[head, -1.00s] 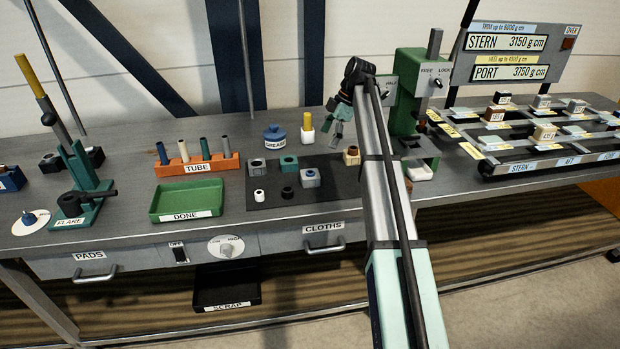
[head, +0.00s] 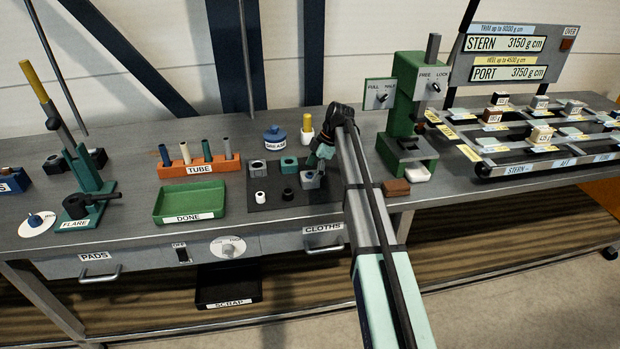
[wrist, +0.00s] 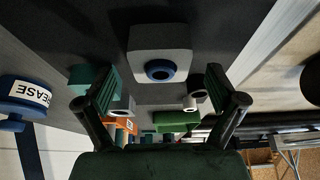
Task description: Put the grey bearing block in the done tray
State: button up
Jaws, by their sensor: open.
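A grey bearing block with a blue ring in it (head: 311,180) sits on the dark mat (head: 290,204). It also shows in the wrist view (wrist: 143,40), ahead of and between my fingers. My gripper (head: 317,164) is open and empty, close above this block; I cannot tell if it touches. A second grey block with a dark hole (head: 257,169) sits at the mat's back left, beside a teal block (head: 289,164). The green done tray (head: 188,201) is left of the mat and looks empty.
A white ring (head: 260,198) and a black ring (head: 287,194) lie at the mat's front. An orange tube rack (head: 200,168) stands behind the tray, a blue grease pot (head: 275,138) behind the mat. A green press (head: 406,100) and a brown block (head: 396,187) are to the right.

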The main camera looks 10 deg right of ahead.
jog(key=shift+x, duration=1.25)
jog(key=c, duration=1.5)
jog(key=shift+c, duration=0.5)
jog(key=shift+r, duration=0.15)
